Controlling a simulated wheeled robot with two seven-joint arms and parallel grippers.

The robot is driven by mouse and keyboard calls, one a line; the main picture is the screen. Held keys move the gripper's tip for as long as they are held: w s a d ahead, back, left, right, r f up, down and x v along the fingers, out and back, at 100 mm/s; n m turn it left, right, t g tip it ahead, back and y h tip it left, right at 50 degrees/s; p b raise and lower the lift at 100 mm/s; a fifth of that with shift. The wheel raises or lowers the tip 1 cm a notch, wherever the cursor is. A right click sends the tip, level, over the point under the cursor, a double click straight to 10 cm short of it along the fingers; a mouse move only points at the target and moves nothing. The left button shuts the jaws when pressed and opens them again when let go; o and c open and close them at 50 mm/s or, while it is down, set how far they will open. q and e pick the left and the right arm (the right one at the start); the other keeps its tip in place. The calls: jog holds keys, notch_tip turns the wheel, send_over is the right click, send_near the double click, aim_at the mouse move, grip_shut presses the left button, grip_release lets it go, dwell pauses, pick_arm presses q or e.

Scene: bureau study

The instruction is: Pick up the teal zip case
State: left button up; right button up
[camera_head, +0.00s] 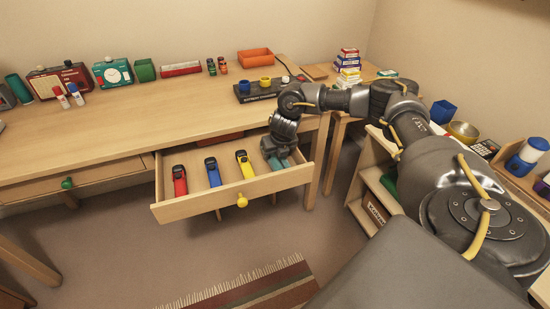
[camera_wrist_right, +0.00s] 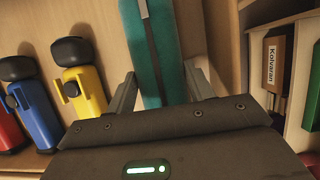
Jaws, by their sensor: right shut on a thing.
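The teal zip case (camera_head: 279,161) is in the right end of the open drawer (camera_head: 215,198), partly hidden under my right gripper (camera_head: 274,152). In the right wrist view the teal zip case (camera_wrist_right: 150,60) is a long teal shape with a dark line along it. It runs up from between the fingers of my right gripper (camera_wrist_right: 165,90), which is shut on it. In the head view the hand reaches down into the drawer from the far right side. My left gripper does not show.
Red (camera_head: 179,180), blue (camera_head: 213,172) and yellow (camera_head: 245,164) black-topped things lie in the drawer, left of the case. The desk (camera_head: 150,120) is above and behind the drawer. A shelf unit (camera_head: 372,180) stands close on the right.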

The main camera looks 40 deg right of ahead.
jog(key=shift+r, duration=0.15)
jog(key=shift+c, duration=0.3)
jog(key=shift+w+r, duration=0.1)
jog(key=shift+r, duration=0.2)
pick_arm(q)
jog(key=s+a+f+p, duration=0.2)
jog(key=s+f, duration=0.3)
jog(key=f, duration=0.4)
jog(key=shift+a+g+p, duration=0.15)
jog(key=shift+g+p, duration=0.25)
jog(key=shift+p, duration=0.4)
pick_arm(e)
notch_tip(320, 180, up, 17)
